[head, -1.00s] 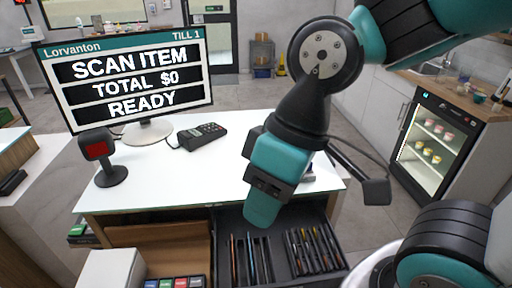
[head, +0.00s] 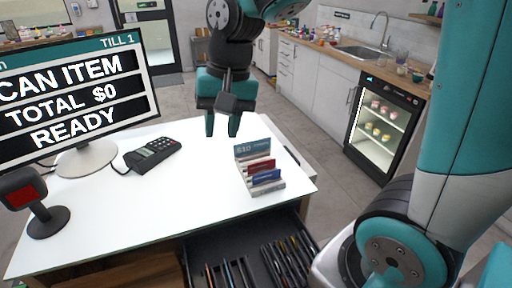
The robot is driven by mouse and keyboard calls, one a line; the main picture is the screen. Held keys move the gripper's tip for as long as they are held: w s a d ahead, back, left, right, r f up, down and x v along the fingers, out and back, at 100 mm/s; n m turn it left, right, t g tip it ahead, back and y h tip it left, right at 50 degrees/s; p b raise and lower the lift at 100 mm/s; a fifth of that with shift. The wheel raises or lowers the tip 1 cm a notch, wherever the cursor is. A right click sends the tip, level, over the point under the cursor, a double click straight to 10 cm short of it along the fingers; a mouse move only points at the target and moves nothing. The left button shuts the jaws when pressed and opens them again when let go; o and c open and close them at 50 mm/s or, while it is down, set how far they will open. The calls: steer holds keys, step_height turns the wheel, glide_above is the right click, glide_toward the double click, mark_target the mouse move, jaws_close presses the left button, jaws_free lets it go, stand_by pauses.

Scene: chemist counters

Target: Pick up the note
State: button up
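I cannot make out a note for certain in the head view. A small stepped card rack (head: 260,172) stands on the right part of the white counter (head: 200,200), holding a teal card at the back, a red one and a blue one in front. My gripper (head: 222,126) is above the counter's far edge, behind and to the left of the rack. Its two teal fingers point down and stand apart, with nothing seen between them.
A card terminal (head: 153,152), a till screen (head: 75,95) and a scanner (head: 35,200) stand on the left of the counter. An open drawer (head: 230,250) with pens juts out in front. A glass-door fridge (head: 385,125) stands at the right.

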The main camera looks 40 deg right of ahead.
steer(key=w+d+f+m+h, duration=0.1)
steer(key=w+d+m, duration=0.8)
steer(key=m+h+p, duration=0.1)
steer(key=m+p, duration=0.3)
steer(key=m, duration=0.4)
glide_above(253, 146)
steer(key=shift+g, duration=0.3)
step_height(253, 146, down, 14)
steer(key=shift+s+d+r, duration=0.1)
steer(key=shift+r, duration=0.15)
steer(key=shift+f+p, duration=1.55)
steer(key=shift+f, duration=1.4)
steer(key=shift+c, duration=0.2)
jaws_close()
